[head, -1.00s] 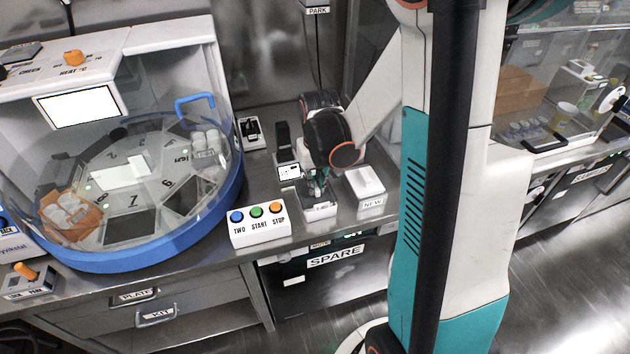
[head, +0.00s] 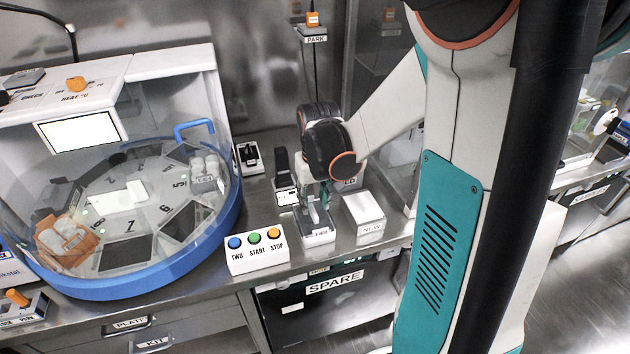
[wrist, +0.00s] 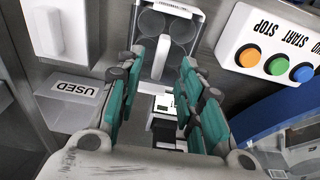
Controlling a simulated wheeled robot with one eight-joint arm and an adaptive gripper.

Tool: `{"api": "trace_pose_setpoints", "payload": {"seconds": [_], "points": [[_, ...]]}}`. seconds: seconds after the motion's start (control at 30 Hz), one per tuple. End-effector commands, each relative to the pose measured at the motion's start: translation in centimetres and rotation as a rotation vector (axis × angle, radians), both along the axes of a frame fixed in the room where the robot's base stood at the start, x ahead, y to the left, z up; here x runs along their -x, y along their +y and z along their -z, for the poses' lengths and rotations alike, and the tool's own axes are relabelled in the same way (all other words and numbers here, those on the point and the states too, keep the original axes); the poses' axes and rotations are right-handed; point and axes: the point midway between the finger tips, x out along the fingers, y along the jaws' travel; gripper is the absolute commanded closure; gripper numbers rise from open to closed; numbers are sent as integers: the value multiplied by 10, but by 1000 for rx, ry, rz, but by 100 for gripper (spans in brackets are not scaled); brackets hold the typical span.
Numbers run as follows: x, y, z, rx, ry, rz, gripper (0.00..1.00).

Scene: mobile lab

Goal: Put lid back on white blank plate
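My gripper (head: 319,207) is just above the small stand with a white front label, and is tilted down. In the wrist view its teal fingers (wrist: 160,88) are spread with nothing between them. In the head view this seems to be the white-topped block labelled NEW (head: 363,207). I cannot tell which piece is the lid.
The START/STOP button box (head: 258,252) stands left of the stand, near the bench edge. A clear-domed carousel with a blue rim (head: 140,283) is farther left. A USED label (wrist: 72,87) and a small device with a screen (head: 287,197) are close by.

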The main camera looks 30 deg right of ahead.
Motion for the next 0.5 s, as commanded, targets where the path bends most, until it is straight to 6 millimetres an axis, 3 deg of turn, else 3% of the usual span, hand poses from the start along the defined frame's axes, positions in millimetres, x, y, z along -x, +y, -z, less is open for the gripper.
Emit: {"api": "trace_pose_setpoints", "payload": {"seconds": [0.3,0.5], "points": [[7,2,-55,0,0,0,65],[9,3,-74,0,0,0,65]]}}
